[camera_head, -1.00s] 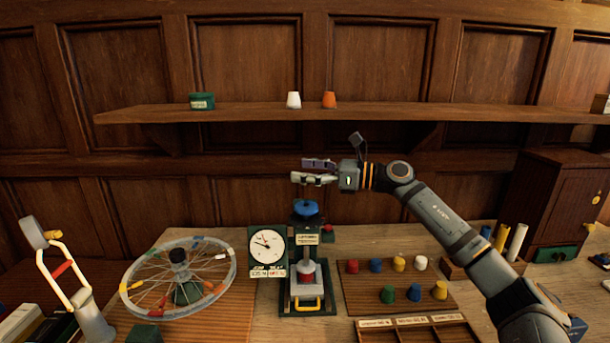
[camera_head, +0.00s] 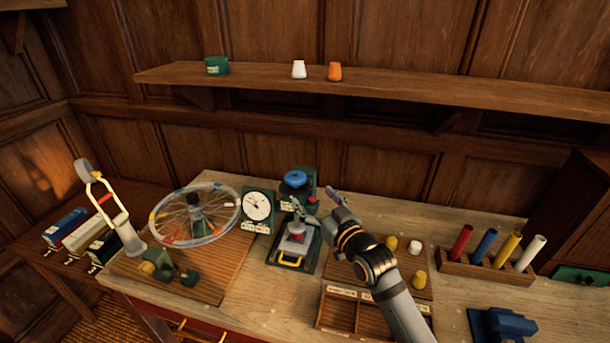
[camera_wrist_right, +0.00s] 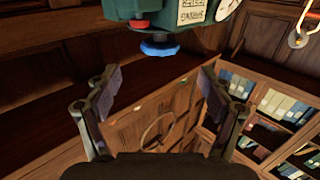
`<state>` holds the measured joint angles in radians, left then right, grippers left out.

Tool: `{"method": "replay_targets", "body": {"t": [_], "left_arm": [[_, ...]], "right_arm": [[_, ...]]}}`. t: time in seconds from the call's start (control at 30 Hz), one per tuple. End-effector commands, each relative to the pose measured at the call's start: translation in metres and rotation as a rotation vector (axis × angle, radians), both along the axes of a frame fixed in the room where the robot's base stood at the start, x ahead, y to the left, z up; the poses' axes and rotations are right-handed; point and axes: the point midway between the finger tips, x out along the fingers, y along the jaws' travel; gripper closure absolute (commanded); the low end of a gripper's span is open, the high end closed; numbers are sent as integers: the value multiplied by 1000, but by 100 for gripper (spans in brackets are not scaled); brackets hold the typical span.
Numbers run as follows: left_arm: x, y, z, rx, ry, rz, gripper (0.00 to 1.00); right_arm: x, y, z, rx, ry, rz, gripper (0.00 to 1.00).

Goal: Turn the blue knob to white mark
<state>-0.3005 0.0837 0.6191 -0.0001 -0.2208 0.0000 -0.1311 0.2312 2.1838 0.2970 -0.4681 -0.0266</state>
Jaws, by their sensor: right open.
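The blue knob (camera_head: 296,178) sits on top of a dark green press-like device with a label on its front. The knob also shows in the right wrist view (camera_wrist_right: 160,47), where that device hangs upside down at the top of the picture. My right gripper (camera_head: 318,204) is open and empty, in front of the device and a little to the right of the knob. In the right wrist view its two fingers (camera_wrist_right: 158,88) are spread wide, apart from the knob. I cannot make out the white mark.
A dial gauge (camera_head: 257,206) stands left of the device, beside a spoked wheel (camera_head: 225,190). A compartment tray (camera_head: 340,318) and a board with coloured pegs lie near my right arm. A rack of coloured tubes (camera_head: 487,268) stands to the right. A shelf (camera_head: 400,92) runs above.

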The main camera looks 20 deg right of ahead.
Motion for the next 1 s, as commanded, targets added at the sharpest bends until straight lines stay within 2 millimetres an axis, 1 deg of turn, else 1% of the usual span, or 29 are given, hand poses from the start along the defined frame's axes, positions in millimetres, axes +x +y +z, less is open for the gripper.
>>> {"method": "replay_targets", "body": {"t": [0.07,0.17,0.3,0.4,0.5,0.63,0.9,0.93,1.0], "left_arm": [[4,1,2,1,-6,0,60],[6,0,7,1,-9,-1,60],[5,0,15,0,-8,-1,60],[4,-1,19,-1,-7,0,60],[3,-3,21,-3,-6,1,60],[2,-4,22,-5,-4,1,60],[1,-4,22,-5,-2,1,60],[1,-4,22,-5,-2,1,60],[1,-4,22,-5,-2,1,60]], "right_arm": [[8,0,2,0,-2,-2,19],[26,4,3,3,-4,-2,19],[57,9,4,-1,-4,-2,19],[76,12,4,-3,-4,-2,19],[91,14,3,-5,-4,-3,19],[100,16,1,-8,-3,-3,19],[102,16,0,-8,-4,-3,19],[102,16,0,-8,-4,-3,22],[102,16,0,-8,-4,-3,31]]}}
